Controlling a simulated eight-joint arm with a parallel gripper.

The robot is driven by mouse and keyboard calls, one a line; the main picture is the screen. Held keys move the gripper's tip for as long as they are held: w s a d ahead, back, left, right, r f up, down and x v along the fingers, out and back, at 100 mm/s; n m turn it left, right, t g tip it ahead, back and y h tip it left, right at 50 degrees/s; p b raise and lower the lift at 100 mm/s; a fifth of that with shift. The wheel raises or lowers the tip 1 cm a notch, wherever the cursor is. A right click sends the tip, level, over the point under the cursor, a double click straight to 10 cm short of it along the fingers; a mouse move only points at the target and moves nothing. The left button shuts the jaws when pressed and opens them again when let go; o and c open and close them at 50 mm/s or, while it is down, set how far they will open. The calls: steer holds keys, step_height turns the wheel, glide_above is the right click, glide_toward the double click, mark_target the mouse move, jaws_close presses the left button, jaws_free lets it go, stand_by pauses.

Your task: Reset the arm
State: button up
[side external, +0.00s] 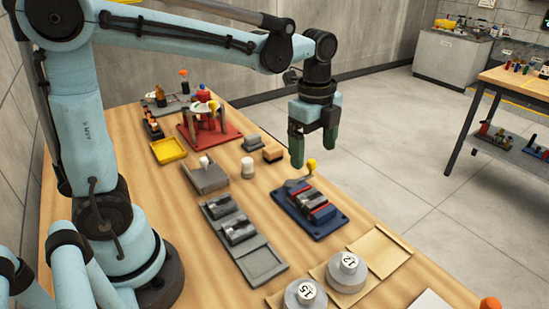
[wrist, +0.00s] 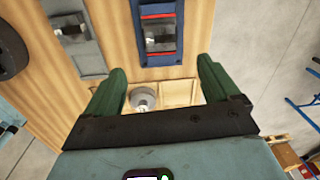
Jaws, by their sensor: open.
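My gripper (side external: 314,156) hangs from the arm with its two dark green fingers pointing down. In the side external view it is above the table's right part, near the blue fixture (side external: 338,222) with red strips and a grey block. In the wrist view the fingers of my gripper (wrist: 162,66) are spread apart with nothing between them. The blue fixture (wrist: 160,59) shows beyond the fingertips there. The fingers appear clear of the fixture and the table. I cannot make out a copper tube.
A grey tray with metal blocks (side external: 268,263) lies left of the blue fixture. Round weights (side external: 348,270) sit in front on wooden plates. A red stand (side external: 228,138), a yellow tray (side external: 168,150) and small blocks (side external: 273,153) are behind. Open floor (side external: 420,170) lies right of the wooden table.

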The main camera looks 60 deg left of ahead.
steer(key=s+a+f+n+t, duration=0.1)
steer(key=s+n+t, duration=0.5)
steer(key=n, duration=1)
steer(key=s+a, duration=0.1)
steer(key=s, duration=0.1)
steer(key=shift+s+a+f+n+t, duration=0.2)
steer(key=shift+s+n+t, duration=0.1)
steer(key=shift+s+n, duration=0.1)
